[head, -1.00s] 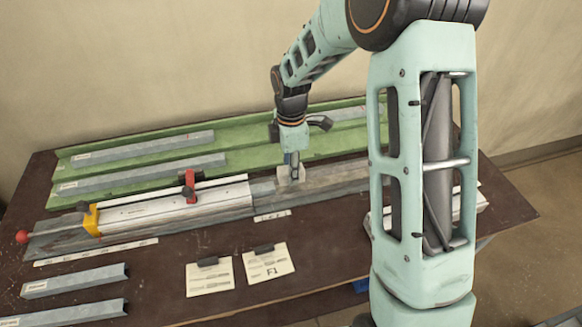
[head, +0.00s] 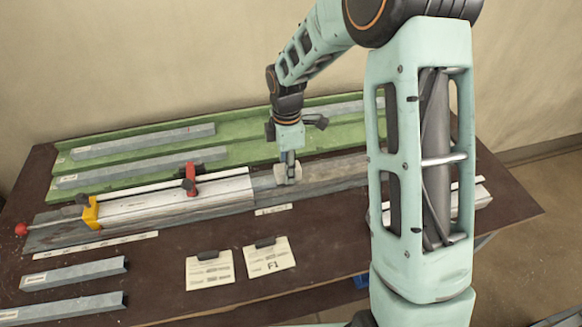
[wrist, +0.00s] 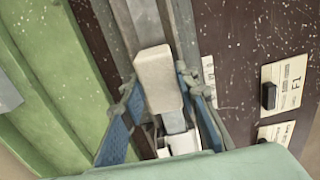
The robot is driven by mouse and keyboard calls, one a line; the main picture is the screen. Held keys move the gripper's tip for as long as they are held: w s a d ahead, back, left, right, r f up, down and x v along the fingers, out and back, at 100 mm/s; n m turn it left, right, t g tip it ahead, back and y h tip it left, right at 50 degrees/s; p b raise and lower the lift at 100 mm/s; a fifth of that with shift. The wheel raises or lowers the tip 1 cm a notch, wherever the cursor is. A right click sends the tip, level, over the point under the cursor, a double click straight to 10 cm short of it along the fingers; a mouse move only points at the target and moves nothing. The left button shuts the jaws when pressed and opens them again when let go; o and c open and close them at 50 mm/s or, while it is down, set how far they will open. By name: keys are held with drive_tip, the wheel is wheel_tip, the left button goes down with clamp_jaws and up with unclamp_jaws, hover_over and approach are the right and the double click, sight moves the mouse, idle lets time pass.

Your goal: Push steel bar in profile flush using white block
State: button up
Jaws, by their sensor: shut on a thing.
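My gripper (wrist: 160,103) is shut on the white block (wrist: 158,80), one finger on each side of it. In the head view the gripper (head: 289,168) holds the block (head: 288,175) low over the grey rail, just right of the silver profile (head: 165,208). In the wrist view a short length of grey steel bar (wrist: 174,123) shows between the block and the profile's end (wrist: 183,143). The block covers part of the bar, so I cannot tell whether they touch. The profile lies on the rail under a red clamp (head: 190,180), its left end at a yellow stop (head: 91,213).
A green tray (head: 105,147) with several grey bars runs along the back. Two loose bars (head: 75,274) lie front left. Two paper cards (head: 268,258) lie at the front middle. A red-knobbed rod (head: 22,229) sticks out left. My arm hides the bench's right part.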

sight(271, 178)
drive_tip(key=shift+s+a+b, duration=0.1)
drive_tip(key=shift+s+a, duration=0.1)
drive_tip(key=shift+a, duration=0.9)
drive_tip(key=shift+s+a+b, duration=0.1)
drive_tip(key=shift+s+a, duration=0.15)
drive_tip(key=shift+a, duration=0.85)
drive_tip(key=shift+s+a+b, duration=0.1)
drive_tip(key=shift+s+a, duration=0.1)
drive_tip(key=shift+a, duration=0.9)
drive_tip(key=shift+d, duration=0.15)
drive_tip(key=shift+w+d+r, duration=0.1)
drive_tip(key=shift+w+d, duration=0.15)
drive_tip(key=shift+d, duration=0.7)
wheel_tip(271, 178, up, 10)
drive_tip(key=p, duration=0.7)
drive_tip(key=shift+p, duration=0.4)
drive_tip(key=shift+s, duration=0.1)
